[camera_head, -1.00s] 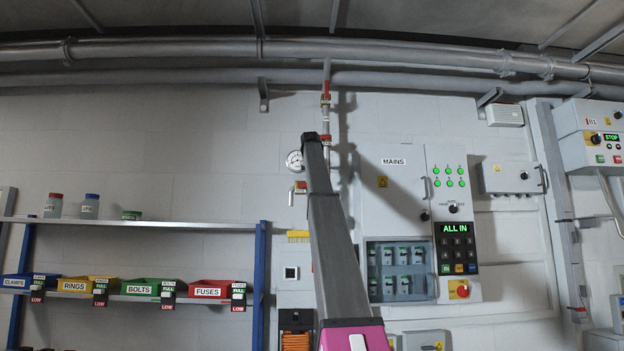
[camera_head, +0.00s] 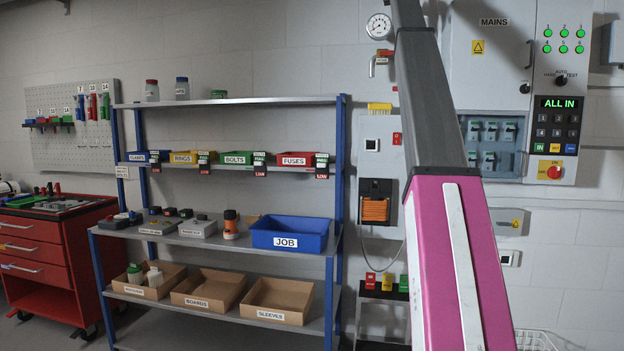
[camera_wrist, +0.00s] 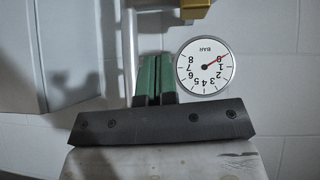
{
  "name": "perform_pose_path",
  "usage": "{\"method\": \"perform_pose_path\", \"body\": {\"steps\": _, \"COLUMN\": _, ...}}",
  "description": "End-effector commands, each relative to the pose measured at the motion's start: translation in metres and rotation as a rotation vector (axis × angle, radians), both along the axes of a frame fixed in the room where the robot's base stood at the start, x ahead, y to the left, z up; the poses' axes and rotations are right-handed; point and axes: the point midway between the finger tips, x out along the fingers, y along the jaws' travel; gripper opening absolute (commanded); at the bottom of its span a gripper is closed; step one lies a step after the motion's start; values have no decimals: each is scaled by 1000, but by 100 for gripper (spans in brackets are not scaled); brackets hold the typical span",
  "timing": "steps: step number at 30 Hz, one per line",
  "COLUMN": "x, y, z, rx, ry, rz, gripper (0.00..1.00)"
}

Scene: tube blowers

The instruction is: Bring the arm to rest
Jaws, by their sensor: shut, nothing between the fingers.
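My gripper (camera_wrist: 156,66) shows in the wrist view, its two green fingers close together, shut and empty. The black gripper mount lies below them. In that view the fingers appear beside a round white gauge marked BAR, which is upside down (camera_wrist: 205,66); I cannot tell the depth between them. In the head view my arm, pink below and grey above, rises along the right of the middle, and its upper end leaves the top of the picture. My gripper itself is not visible there.
A control panel (camera_head: 567,105) reading ALL IN is on the wall to the right of my arm. A blue-framed shelf (camera_head: 204,236) with bins and a blue JOB tray (camera_head: 290,241) stands at left. A red tool cabinet (camera_head: 42,253) is further left.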

Motion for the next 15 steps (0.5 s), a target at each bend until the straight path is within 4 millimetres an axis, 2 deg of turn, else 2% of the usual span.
{"method": "perform_pose_path", "body": {"steps": 2, "x": 4, "y": 2, "z": -20, "rx": 3, "ry": 9, "rz": 3, "gripper": 0}}
{"method": "perform_pose_path", "body": {"steps": 5, "x": 16, "y": 6, "z": -64, "rx": 10, "ry": 29, "rz": 11, "gripper": 0}}
{"method": "perform_pose_path", "body": {"steps": 8, "x": 30, "y": 11, "z": -125, "rx": 18, "ry": 56, "rz": 22, "gripper": 0}}
{"method": "perform_pose_path", "body": {"steps": 9, "x": 35, "y": 14, "z": -151, "rx": 22, "ry": 68, "rz": 26, "gripper": 0}}
{"method": "perform_pose_path", "body": {"steps": 11, "x": 42, "y": 18, "z": -190, "rx": 27, "ry": 85, "rz": 33, "gripper": 0}}
{"method": "perform_pose_path", "body": {"steps": 15, "x": 54, "y": 30, "z": -280, "rx": 39, "ry": 127, "rz": 50, "gripper": 0}}
